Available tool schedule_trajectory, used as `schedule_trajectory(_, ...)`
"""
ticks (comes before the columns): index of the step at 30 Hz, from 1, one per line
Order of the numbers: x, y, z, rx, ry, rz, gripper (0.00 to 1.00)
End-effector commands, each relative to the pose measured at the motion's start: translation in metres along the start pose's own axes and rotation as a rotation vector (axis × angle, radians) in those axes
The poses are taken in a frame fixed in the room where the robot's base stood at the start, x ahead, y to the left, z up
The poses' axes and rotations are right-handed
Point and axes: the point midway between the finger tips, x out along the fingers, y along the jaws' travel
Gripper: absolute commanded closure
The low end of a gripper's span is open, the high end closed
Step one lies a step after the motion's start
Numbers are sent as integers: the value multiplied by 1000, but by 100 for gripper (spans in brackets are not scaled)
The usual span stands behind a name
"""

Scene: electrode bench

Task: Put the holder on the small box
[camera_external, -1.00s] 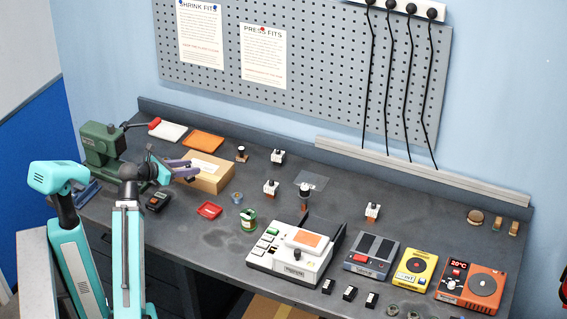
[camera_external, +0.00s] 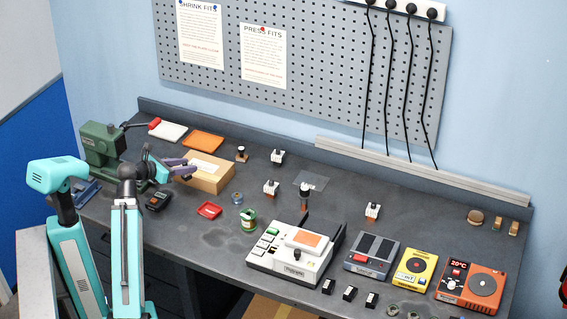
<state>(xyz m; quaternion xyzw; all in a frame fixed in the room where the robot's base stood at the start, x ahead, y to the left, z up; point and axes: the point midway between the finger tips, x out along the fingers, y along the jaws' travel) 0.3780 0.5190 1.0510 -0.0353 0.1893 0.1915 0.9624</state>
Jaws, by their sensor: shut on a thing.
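My gripper (camera_external: 187,169) has purple fingers and is at the left of the bench, at the left end of the small cardboard box (camera_external: 214,177). The fingers overlap the box's left edge in this view. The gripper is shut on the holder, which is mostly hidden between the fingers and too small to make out. I cannot tell whether it touches the box. The box has a pale label on its top, and the visible part of its top is clear.
A green vise (camera_external: 103,144) stands left of my gripper. An orange tray (camera_external: 203,140) lies behind the box, and a red tray (camera_external: 209,210) lies in front. Small white blocks with dark tops (camera_external: 278,157) stand to the right. A white device (camera_external: 290,258) is further right.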

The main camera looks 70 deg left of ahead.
Motion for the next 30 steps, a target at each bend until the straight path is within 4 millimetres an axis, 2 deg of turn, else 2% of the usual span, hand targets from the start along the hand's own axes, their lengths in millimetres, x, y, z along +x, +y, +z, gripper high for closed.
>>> schedule_trajectory(1, 2, 2, 5, -1, 0, -1, 98)
schedule_trajectory(23, 30, 19, 13, 0, 0, -1, 98)
schedule_trajectory(30, 45, 29, 17, 0, 0, -1, 98)
